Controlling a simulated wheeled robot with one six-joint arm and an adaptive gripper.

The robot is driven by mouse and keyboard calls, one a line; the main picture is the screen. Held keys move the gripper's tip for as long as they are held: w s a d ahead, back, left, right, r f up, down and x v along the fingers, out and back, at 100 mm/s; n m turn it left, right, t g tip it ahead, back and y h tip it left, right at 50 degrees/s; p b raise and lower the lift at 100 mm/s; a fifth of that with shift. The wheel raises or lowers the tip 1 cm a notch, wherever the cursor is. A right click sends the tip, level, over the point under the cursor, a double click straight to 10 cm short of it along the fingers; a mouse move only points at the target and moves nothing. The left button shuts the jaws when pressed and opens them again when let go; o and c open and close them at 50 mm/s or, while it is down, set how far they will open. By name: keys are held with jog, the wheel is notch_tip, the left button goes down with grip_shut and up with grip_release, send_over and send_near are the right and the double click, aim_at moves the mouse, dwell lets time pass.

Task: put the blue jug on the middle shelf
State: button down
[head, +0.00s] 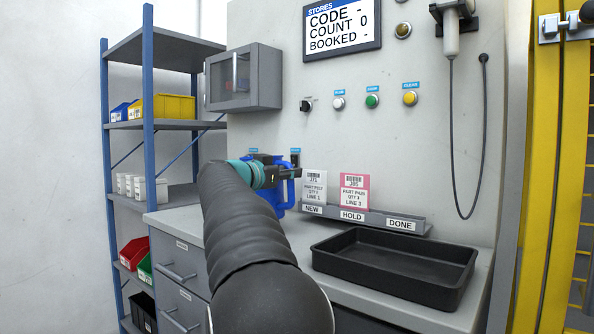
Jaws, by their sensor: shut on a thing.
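The blue jug (278,193) shows partly behind my arm, above the grey counter near the panel. My gripper (292,174) is shut on the jug near its upper part. My arm hides much of the jug, so I cannot tell whether its base touches the counter. The shelf rack with blue posts stands at the left.
A higher shelf holds yellow (174,107) and blue bins; a lower one holds red (133,252) and green bins. A grey wall cabinet (243,77) juts out beside the rack. A black tray (395,265) and a card holder (368,217) stand on the counter (190,219).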

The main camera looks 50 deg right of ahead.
aim_at(288, 187)
jog(key=shift+s+f+b, duration=0.1)
jog(key=shift+f+b, duration=0.75)
jog(key=shift+f, duration=0.9)
jog(key=c, duration=1)
grip_release()
jog(key=shift+f, duration=0.25)
jog(key=shift+o, duration=0.2)
jog(key=s+a, duration=0.1)
jog(key=a, duration=1.1)
jog(key=shift+p, duration=0.4)
jog(key=shift+r, duration=0.15)
